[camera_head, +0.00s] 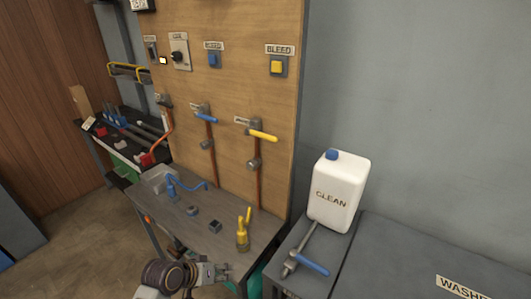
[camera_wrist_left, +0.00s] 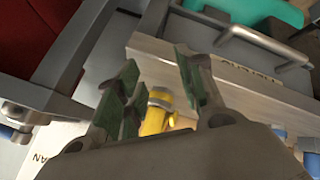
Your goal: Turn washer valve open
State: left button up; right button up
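A blue lever handle (camera_head: 312,265) sits on a grey metal pipe fitting (camera_head: 292,264) on the grey bench at the lower right, in front of the white jug. A cut-off label starting "WASHE" (camera_head: 460,288) lies on the grey top to its right. I cannot tell whether that valve is open or shut. My left gripper (camera_head: 222,274) is at the bottom of the head view, left of the lever and apart from it. In the left wrist view its green-padded fingers (camera_wrist_left: 160,92) are spread, with a yellow part (camera_wrist_left: 158,112) visible beyond them. My right gripper is not in view.
A white jug (camera_head: 338,193) marked "CLEAN" stands behind the lever. A wooden panel (camera_head: 235,105) carries switches, a yellow lever (camera_head: 263,136) and a blue lever (camera_head: 207,117). A yellow fitting (camera_head: 242,235) stands on the small table (camera_head: 185,207). The grey top (camera_head: 400,255) at right looks clear.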

pick_arm(q)
jog(key=w+d+r+h, duration=0.1)
jog(key=r, duration=0.1)
jog(key=w+r, duration=0.2)
jog(key=w+d+r+n+t+h, duration=0.1)
jog(key=w+r, duration=0.1)
jog(key=shift+d+h, duration=0.3)
jog(key=w+r+n+t+h, duration=0.2)
jog(key=w+r+h, duration=0.2)
jog(key=r, duration=1)
jog(key=w+r+n+t+h, duration=0.2)
jog(key=w+r+h, duration=0.3)
jog(key=r, duration=0.8)
jog(key=shift+w+a+r+n+b, duration=0.2)
jog(key=shift+w+r+n+b, duration=0.15)
jog(key=shift+w+n, duration=0.25)
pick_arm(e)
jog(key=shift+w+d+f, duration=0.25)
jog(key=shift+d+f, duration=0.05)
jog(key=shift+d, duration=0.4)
pick_arm(q)
jog(key=shift+w+d+r, duration=0.1)
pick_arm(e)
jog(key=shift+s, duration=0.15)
